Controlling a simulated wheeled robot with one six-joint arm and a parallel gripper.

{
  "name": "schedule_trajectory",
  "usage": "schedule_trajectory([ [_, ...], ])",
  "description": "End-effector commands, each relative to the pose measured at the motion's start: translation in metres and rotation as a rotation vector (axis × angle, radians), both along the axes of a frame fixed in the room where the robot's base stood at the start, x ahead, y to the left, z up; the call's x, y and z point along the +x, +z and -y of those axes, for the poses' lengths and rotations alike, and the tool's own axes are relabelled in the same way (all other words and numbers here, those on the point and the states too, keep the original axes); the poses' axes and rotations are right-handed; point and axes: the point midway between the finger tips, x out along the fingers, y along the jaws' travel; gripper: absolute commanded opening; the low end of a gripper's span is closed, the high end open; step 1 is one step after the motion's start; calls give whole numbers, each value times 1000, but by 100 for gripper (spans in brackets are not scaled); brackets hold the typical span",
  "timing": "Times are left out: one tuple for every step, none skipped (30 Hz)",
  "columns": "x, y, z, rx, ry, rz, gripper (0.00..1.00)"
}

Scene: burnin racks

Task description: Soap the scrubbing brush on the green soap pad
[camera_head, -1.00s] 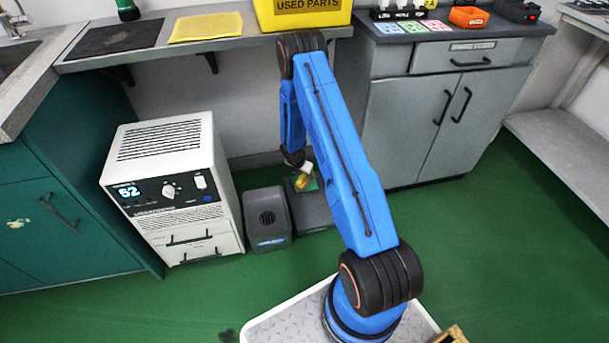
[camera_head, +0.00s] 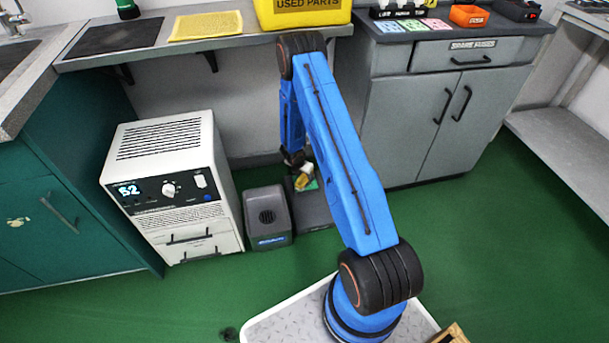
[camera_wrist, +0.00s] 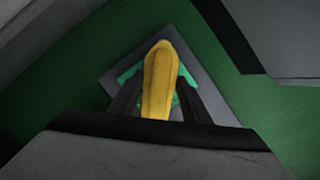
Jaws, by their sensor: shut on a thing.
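The scrubbing brush (camera_wrist: 160,80) shows its yellow body in the wrist view, between my gripper's (camera_wrist: 160,105) dark fingers, which are shut on it. In the head view the brush (camera_head: 301,182) is low, just right of the grey box, with my gripper (camera_head: 299,168) above it. The green soap pad (camera_wrist: 130,74) lies below and partly behind the brush, on a grey surface; a bit of it shows in the head view (camera_head: 312,185). The bristles are hidden, and I cannot tell whether they touch the pad.
A dark grey box (camera_head: 267,238) and a white oven-like unit (camera_head: 172,160) stand left of my gripper. A grey cabinet (camera_head: 430,125) stands to the right. A bench with a yellow mat (camera_head: 206,26) and a yellow bin (camera_head: 300,18) is above. The green floor (camera_head: 480,260) is clear at right.

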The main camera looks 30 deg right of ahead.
Motion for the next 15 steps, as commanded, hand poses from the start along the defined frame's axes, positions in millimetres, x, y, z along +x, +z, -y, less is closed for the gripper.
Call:
schedule_trajectory([
  [0,-1,0,0,0,0,25],
  [0,-1,0,0,0,0,25],
  [0,-1,0,0,0,0,25],
  [0,-2,0,0,0,0,25],
  [0,-2,0,0,0,0,25],
  [0,-2,0,0,0,0,25],
  [0,-3,0,0,0,0,25],
  [0,-3,0,0,0,0,25],
  [0,-3,0,0,0,0,25],
  [0,-4,0,0,0,0,25],
  [0,-4,0,0,0,0,25],
  [0,-4,0,0,0,0,25],
  [0,-4,0,0,0,0,25],
  [0,-5,0,0,0,0,25],
  [0,-5,0,0,0,0,25],
])
